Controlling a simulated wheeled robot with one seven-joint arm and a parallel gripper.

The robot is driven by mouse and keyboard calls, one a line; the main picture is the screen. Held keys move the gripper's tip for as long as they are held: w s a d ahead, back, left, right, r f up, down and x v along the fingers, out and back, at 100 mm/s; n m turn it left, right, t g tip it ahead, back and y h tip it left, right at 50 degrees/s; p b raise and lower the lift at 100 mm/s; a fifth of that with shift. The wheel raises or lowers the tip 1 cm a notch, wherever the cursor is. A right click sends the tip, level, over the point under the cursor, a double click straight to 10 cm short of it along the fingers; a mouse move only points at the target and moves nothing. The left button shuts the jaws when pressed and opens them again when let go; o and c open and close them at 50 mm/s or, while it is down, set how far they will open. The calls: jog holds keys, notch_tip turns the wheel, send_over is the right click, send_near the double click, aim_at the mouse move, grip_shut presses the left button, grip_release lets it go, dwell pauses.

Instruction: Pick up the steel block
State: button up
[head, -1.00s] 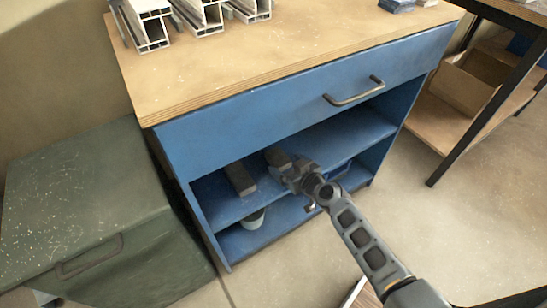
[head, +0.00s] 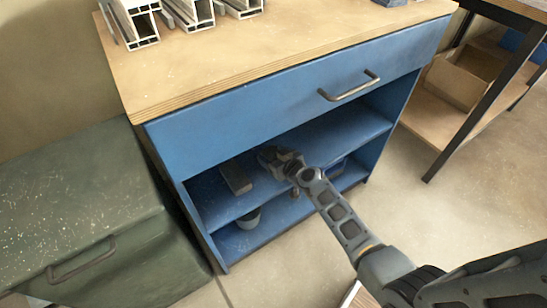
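A dark grey block (head: 236,179), likely the steel block, lies on the middle shelf of the blue cabinet (head: 220,209), towards the left side of the opening. My gripper (head: 268,156) reaches into the opening at shelf height, just right of the block and apart from it. The fingers are small and dark at this distance, so I cannot tell whether they are open or shut. I see nothing clearly held between them.
The cabinet's wooden top (head: 260,55) overhangs the opening, with a drawer handle (head: 349,86) above. White profiles (head: 190,12) stand on top. A round container (head: 248,218) sits on the bottom shelf. A green chest (head: 80,215) stands left. A cardboard box (head: 460,82) is at right.

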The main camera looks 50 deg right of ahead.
jog(key=c, duration=1)
jog(key=shift+c, duration=0.4)
jog(key=shift+r, duration=0.2)
